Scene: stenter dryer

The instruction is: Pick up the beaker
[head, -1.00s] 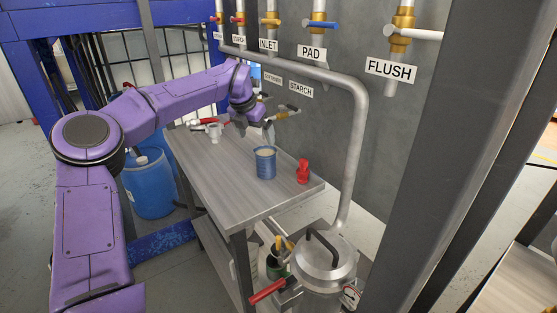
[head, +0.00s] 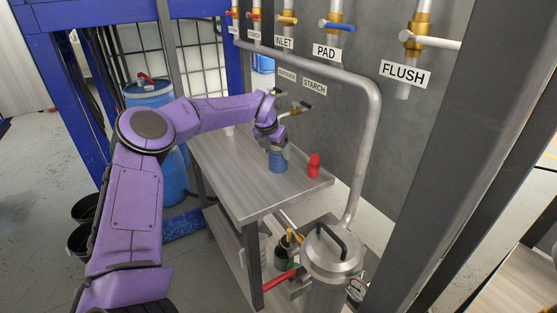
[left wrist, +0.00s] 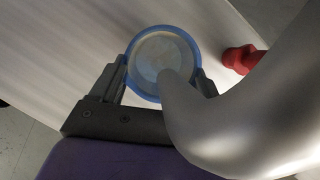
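The blue beaker (head: 278,162) stands upright on the metal table in the head view, near its right part. In the left wrist view I look down into the beaker (left wrist: 163,63), which holds a pale, cream-coloured content. My left gripper (head: 276,147) is at the top of the beaker. In the left wrist view its two fingers (left wrist: 163,75) are spread, one on each side of the beaker, close to its wall; contact is not clear. A smooth grey shape hides part of the beaker's rim there. My right gripper is not in view.
A red object (head: 314,166) stands on the table (head: 240,188) just right of the beaker. A grey pipe (head: 368,130) and labelled valves run along the wall behind. A metal pot (head: 332,258) stands in front of the table. The table's front part is bare.

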